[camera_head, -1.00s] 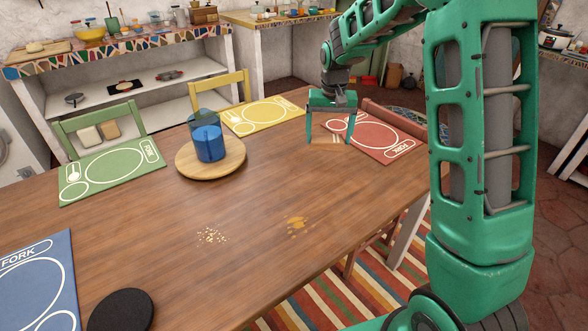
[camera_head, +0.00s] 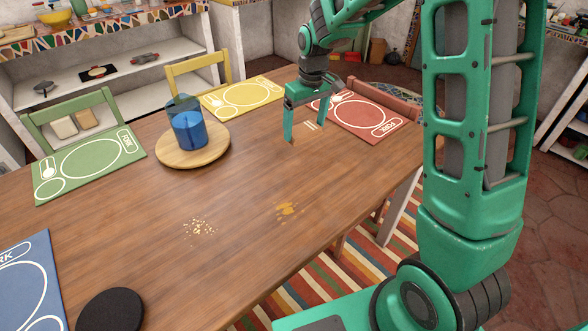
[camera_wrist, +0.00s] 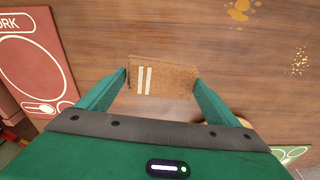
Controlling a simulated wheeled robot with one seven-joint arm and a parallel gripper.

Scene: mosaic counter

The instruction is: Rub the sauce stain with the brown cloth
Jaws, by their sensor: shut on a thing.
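The sauce stain (camera_head: 286,209) is an orange-brown patch on the wooden table, right of the middle; it also shows at the top of the wrist view (camera_wrist: 239,9). The brown cloth (camera_wrist: 165,76) has two pale stripes and spans between the fingers in the wrist view. In the head view the cloth (camera_head: 308,130) blends with the wood. My gripper (camera_head: 307,134) is shut on the cloth, with a finger at either side of it. It is on the far side of the stain, apart from it. Whether the cloth touches the table is unclear.
Crumbs (camera_head: 199,227) lie left of the stain. A blue pitcher (camera_head: 188,124) stands on a round wooden board (camera_head: 224,139). A red placemat (camera_head: 366,121) lies beyond my gripper. A black round mat (camera_head: 111,311) is at the near left.

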